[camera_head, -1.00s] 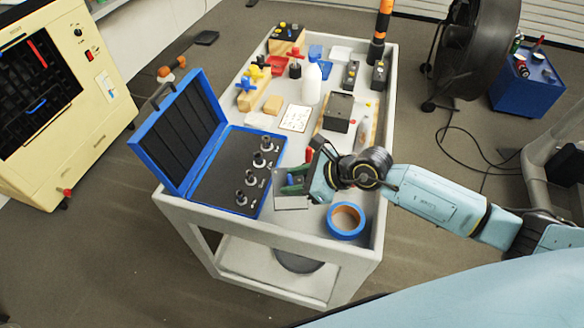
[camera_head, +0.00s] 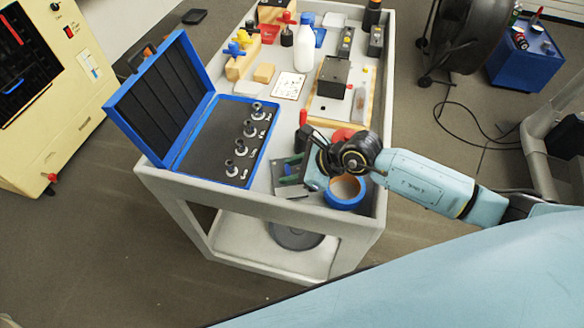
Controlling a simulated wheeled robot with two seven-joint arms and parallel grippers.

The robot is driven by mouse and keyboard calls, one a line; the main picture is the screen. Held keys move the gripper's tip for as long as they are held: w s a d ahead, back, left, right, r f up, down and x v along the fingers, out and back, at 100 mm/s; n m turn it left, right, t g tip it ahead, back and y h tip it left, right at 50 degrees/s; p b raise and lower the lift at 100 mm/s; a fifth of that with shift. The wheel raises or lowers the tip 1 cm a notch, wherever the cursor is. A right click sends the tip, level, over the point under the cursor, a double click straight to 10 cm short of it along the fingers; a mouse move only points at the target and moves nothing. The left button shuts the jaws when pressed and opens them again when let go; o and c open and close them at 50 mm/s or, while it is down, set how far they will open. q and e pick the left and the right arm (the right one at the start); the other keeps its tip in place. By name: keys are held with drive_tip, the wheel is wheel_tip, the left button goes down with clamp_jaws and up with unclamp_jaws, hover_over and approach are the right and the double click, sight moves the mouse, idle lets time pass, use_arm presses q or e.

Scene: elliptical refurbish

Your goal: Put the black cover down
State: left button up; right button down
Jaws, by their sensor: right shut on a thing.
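My right gripper (camera_head: 308,158) reaches in from the right, low over the front of the grey cart. It is shut on a dark piece, which I take to be the black cover (camera_head: 306,136); the wrist and fingers hide most of it. I cannot tell whether the cover touches the cart top. My left gripper is not in view.
The open blue case (camera_head: 240,186) with several metal parts stands to the left. A black box (camera_head: 333,76) on a wooden board, a white bottle (camera_head: 304,48) and coloured parts fill the back of the cart (camera_head: 257,215).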

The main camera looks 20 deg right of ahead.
drive_tip(key=shift+f+b, duration=0.45)
drive_tip(key=shift+f, duration=0.3)
idle(0.3)
drive_tip(key=c, duration=0.8)
unclamp_jaws()
drive_tip(key=shift+c, duration=0.2)
drive_tip(key=p+v, duration=0.1)
drive_tip(key=v, duration=1.2)
drive_tip(key=shift+r, duration=0.15)
drive_tip(key=shift+s+d, duration=0.1)
